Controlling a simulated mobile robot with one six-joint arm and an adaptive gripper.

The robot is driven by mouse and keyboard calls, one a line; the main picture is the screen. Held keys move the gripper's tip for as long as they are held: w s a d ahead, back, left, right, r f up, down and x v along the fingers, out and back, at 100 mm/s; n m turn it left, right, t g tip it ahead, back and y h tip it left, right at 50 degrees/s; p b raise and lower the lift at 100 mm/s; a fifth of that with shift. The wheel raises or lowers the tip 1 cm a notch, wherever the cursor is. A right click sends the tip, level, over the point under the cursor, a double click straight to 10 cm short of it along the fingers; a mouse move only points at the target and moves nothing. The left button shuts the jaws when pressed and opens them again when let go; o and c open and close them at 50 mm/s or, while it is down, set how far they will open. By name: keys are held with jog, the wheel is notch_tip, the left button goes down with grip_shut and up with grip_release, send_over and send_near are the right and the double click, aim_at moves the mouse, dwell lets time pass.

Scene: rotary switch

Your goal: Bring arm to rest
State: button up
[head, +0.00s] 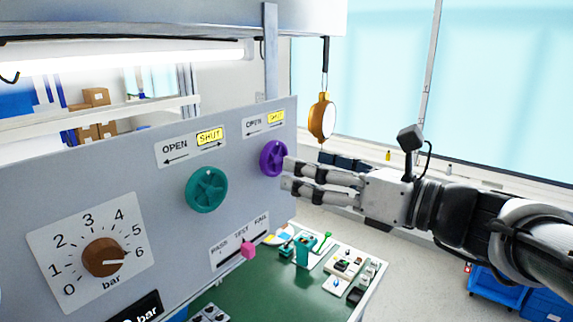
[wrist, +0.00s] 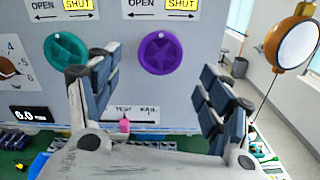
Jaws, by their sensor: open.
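My gripper (head: 288,175) is open and empty, its fingers pointing left at the panel. In the head view its fingertips are close to the right side of the purple handwheel (head: 273,158); I cannot tell if they touch. In the wrist view the purple handwheel (wrist: 160,53) shows whole between the spread fingers, with a gap to both. My arm (head: 460,215) reaches in from the right. The brown rotary knob (head: 102,257) on the dial points near 6, and the display (wrist: 28,114) reads 6.0.
The grey panel (head: 60,190) also carries a teal handwheel (head: 206,190) and a pink slider (head: 248,250) near TEST. An orange lamp-like thing (head: 322,118) hangs right of the panel. A green bench (head: 280,290) with small parts lies below. Blue crates (head: 495,290) stand lower right.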

jog(key=shift+v, duration=0.8)
jog(key=s+a+f+n+g+h, duration=0.4)
jog(key=s+f+n+g+h, duration=0.2)
jog(key=s+f+n, duration=0.8)
jog(key=s+d+f+n+h, duration=0.4)
jog(key=d+f+n+h, duration=0.4)
jog(key=d+n, duration=0.5)
notch_tip(320, 180, down, 30)
jog(key=s+n+b, duration=0.1)
jog(key=s+b, duration=0.1)
jog(key=b, duration=2.6)
jog(key=shift+a, duration=0.4)
